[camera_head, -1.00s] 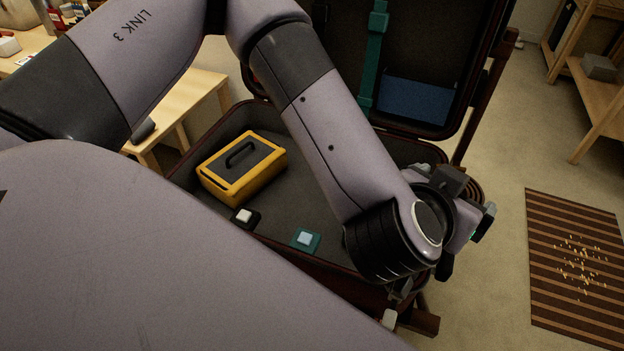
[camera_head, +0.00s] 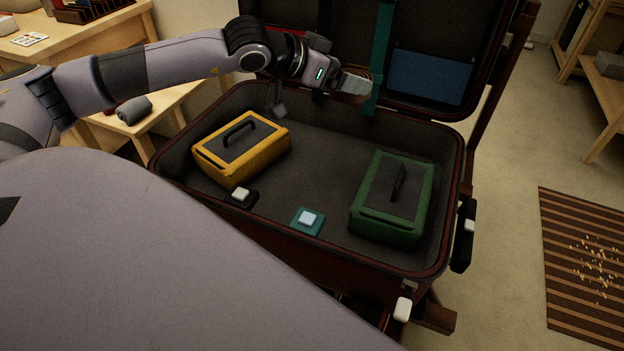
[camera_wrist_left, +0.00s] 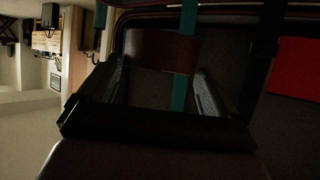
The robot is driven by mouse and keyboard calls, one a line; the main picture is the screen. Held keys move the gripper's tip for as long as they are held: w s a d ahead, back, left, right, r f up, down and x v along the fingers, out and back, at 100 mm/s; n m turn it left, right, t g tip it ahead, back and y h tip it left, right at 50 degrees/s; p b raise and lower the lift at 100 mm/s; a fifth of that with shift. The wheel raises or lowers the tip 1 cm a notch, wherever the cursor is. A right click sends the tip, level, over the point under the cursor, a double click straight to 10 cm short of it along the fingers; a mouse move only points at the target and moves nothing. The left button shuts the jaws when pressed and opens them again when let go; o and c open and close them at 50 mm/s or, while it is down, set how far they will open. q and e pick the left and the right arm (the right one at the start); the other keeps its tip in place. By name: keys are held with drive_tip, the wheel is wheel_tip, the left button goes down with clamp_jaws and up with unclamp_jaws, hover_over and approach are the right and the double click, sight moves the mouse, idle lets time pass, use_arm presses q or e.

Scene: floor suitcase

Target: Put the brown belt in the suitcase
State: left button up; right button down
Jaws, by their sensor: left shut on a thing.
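The open suitcase (camera_head: 459,205) stands on a wooden support, its dark lid raised at the back. My left gripper (camera_head: 350,84) is above the far side of its base, in front of the lid. It is shut on the brown belt (camera_wrist_left: 160,48), which shows as a brown coil between the fingers in the left wrist view. In the head view the gripper mostly hides the belt. The fingers (camera_wrist_left: 157,68) sit on both sides of the belt. My right gripper is not in view.
In the suitcase lie a yellow case (camera_head: 240,150) at left and a green case (camera_head: 393,200) at right. The floor between them is clear. A teal strap (camera_head: 380,45) and blue pocket (camera_head: 430,77) are on the lid. Low wooden tables (camera_head: 185,100) stand at left.

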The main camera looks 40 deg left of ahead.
use_arm(q)
drive_tip(key=shift+a, duration=0.6)
drive_tip(key=shift+a+f, duration=0.15)
drive_tip(key=shift+f, duration=0.1)
drive_tip(key=b, duration=0.5)
hover_over(329, 168)
wheel_tip(329, 168, down, 14)
drive_tip(key=shift+w+f+b, duration=0.1)
drive_tip(key=shift+f+b, duration=0.25)
drive_tip(key=shift+f, duration=0.5)
wheel_tip(329, 168, down, 4)
drive_tip(key=shift+r+b, duration=0.15)
drive_tip(key=shift+b, duration=0.6)
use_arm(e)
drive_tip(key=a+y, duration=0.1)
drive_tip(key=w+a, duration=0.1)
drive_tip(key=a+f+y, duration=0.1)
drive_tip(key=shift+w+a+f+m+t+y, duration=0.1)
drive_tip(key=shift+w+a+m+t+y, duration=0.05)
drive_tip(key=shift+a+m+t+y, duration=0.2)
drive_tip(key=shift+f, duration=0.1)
use_arm(q)
drive_tip(key=o, duration=0.8)
